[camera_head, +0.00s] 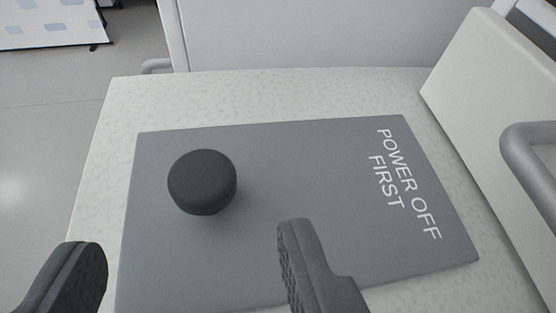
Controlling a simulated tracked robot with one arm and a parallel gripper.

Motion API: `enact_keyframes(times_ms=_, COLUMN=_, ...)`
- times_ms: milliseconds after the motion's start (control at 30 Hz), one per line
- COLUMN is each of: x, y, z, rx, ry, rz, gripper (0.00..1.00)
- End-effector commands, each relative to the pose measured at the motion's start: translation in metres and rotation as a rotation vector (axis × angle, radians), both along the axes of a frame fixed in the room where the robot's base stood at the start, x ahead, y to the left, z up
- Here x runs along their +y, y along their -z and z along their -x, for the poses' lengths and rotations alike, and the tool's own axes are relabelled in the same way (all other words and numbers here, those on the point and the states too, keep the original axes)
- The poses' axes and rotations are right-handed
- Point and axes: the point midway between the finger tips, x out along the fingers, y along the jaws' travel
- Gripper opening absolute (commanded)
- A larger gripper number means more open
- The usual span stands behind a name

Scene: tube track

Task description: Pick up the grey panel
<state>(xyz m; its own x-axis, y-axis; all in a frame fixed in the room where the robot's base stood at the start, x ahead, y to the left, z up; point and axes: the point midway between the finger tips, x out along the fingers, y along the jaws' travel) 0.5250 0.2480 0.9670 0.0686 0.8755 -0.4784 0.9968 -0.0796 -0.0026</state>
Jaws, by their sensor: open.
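The grey panel (300,170) lies flat on a pale speckled worktop. White letters on its right side read "POWER OFF FIRST". A round black knob (203,181) stands up from the left part of the panel. My gripper (190,268) is open, with one dark finger at the lower left and the other at the lower middle. The knob shows beyond the gap between the fingers, and nothing is between them. The right finger hides part of the panel's near area, and the panel's near edge runs partly out of view.
The worktop (270,92) shows bare around the panel. A white upright panel (300,35) stands behind it. A white block (490,100) and a grey tubular handle (530,165) stand on the right. Open floor (50,130) lies to the left.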

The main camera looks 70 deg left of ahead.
Motion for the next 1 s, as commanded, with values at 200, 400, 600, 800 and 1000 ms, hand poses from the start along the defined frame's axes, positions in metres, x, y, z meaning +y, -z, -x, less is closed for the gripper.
enact_keyframes(times_ms=200, x=0.016, y=0.008, z=-0.001, rx=-0.001, ry=0.0, rz=0.002, gripper=0.53)
enact_keyframes(times_ms=400, x=0.031, y=0.016, z=-0.003, rx=-0.002, ry=-0.003, rz=-0.001, gripper=0.53)
enact_keyframes(times_ms=600, x=0.054, y=0.029, z=-0.007, rx=-0.002, ry=-0.001, rz=0.0, gripper=0.53)
enact_keyframes(times_ms=800, x=0.063, y=0.033, z=-0.007, rx=-0.003, ry=-0.001, rz=0.0, gripper=0.53)
enact_keyframes(times_ms=1000, x=0.063, y=0.033, z=-0.007, rx=-0.003, ry=-0.001, rz=0.0, gripper=0.47)
